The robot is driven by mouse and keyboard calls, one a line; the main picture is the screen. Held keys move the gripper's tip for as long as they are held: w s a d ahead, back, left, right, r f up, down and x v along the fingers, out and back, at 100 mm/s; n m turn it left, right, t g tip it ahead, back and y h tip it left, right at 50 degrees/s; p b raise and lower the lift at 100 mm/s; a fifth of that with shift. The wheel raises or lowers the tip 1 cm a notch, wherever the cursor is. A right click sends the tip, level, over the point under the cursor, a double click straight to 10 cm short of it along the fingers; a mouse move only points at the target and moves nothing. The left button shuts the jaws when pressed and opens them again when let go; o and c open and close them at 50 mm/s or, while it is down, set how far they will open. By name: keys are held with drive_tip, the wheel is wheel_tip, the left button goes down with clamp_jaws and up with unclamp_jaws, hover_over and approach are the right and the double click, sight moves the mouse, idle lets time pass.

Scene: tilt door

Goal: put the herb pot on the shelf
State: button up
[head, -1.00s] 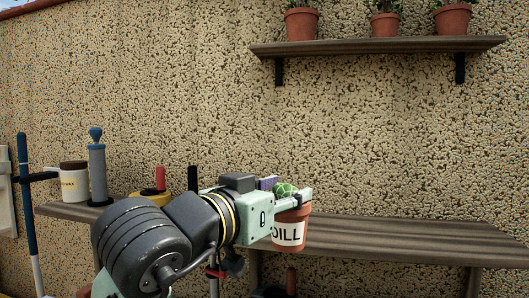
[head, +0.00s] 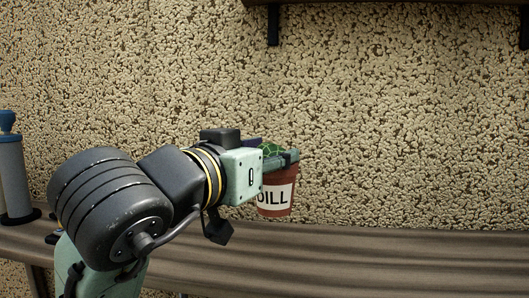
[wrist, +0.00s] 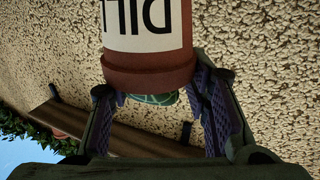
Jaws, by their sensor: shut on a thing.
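The herb pot (head: 277,197) is a terracotta pot with a white label reading DILL and a green top. My gripper (head: 281,158) is shut on it near the rim and holds it upright above the bench, in front of the wall. In the wrist view the pot (wrist: 148,62) appears upside down between the finger pads of my gripper (wrist: 158,100). The wall shelf (head: 400,3) shows only as its underside edge at the top of the head view; it also shows in the wrist view (wrist: 110,133).
A wooden bench (head: 400,262) runs along the wall below the pot, and its right part is bare. A grey cylinder with a blue top (head: 14,170) stands at the left. Dark shelf brackets (head: 273,25) hang from the shelf.

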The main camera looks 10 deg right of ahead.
sight(269, 214)
drive_tip(key=shift+s, duration=0.2)
drive_tip(key=shift+f+b, duration=3.15)
drive_tip(key=shift+f, duration=0.85)
drive_tip(key=shift+f+b, duration=0.4)
drive_tip(key=shift+f, duration=0.1)
drive_tip(key=o, duration=1.3)
drive_tip(key=shift+o, duration=0.3)
drive_tip(key=shift+o, duration=1.4)
drive_tip(key=shift+f, duration=0.1)
